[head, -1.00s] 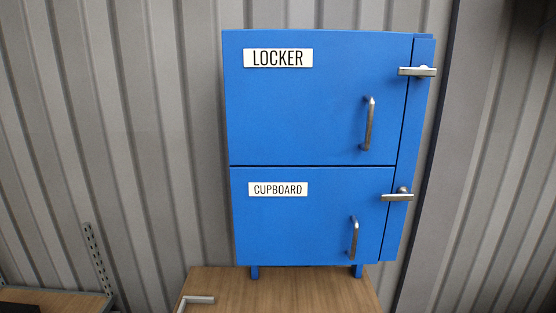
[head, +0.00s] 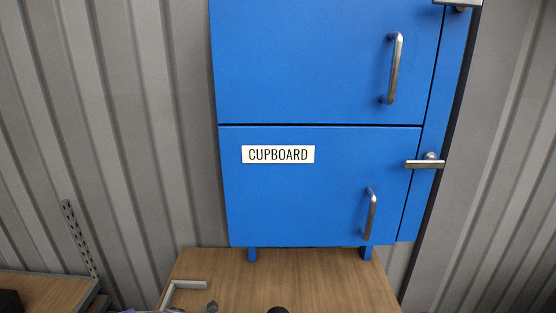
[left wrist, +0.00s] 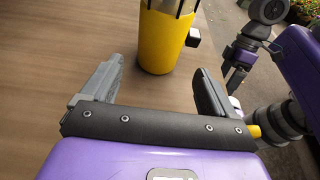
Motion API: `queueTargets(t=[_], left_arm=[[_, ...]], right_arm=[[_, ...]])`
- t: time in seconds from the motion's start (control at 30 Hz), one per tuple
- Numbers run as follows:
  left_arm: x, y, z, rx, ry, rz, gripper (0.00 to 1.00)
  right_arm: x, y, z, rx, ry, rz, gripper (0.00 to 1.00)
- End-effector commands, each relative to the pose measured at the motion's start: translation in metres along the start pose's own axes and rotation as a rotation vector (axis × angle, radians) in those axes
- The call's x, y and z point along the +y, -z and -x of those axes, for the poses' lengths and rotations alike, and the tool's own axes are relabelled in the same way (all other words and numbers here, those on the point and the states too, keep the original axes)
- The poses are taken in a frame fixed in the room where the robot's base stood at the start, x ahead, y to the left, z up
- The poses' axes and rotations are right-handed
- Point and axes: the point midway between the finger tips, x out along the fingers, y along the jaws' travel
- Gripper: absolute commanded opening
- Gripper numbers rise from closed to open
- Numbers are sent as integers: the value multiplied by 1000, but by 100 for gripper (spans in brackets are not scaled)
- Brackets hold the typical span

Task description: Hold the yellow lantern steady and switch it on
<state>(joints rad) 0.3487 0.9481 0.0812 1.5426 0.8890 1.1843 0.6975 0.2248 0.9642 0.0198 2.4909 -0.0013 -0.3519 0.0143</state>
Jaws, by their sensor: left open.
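In the left wrist view the yellow lantern (left wrist: 162,45) stands upright on a wooden surface, its upper part cut off by the frame. A small black block (left wrist: 193,37), perhaps its switch, sticks out on its right side. My left gripper (left wrist: 158,68) is open and empty. The lantern is just beyond the fingertips, roughly in line with the gap between them. My right arm shows at the right of that view; whether its gripper (left wrist: 238,58) is open or shut is unclear. The head view does not clearly show the lantern; a dark rounded top shows at its bottom edge.
A blue cabinet with a cupboard door (head: 310,205) stands at the back of the wooden table (head: 245,275). A grey L-shaped metal piece (head: 183,286) lies at the table's left. Another bench (head: 40,290) is farther left.

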Motion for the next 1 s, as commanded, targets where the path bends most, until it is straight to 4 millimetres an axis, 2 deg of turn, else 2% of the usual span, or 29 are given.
queueTargets(t=[0.2, 0.5, 0.7, 1.0], left_arm=[[-1, 1, -35, -1, 4, -2, 88], [-1, 1, -72, -1, 3, 0, 88], [-1, 0, -84, 0, 3, 0, 88], [-1, 0, -85, 0, 2, 0, 88]], right_arm=[[3, 0, -9, 0, 0, 0, 100], [6, 1, -16, 0, 0, 0, 100], [6, 1, -17, 0, 0, 0, 100], [6, 1, -17, 0, 0, 0, 100]])
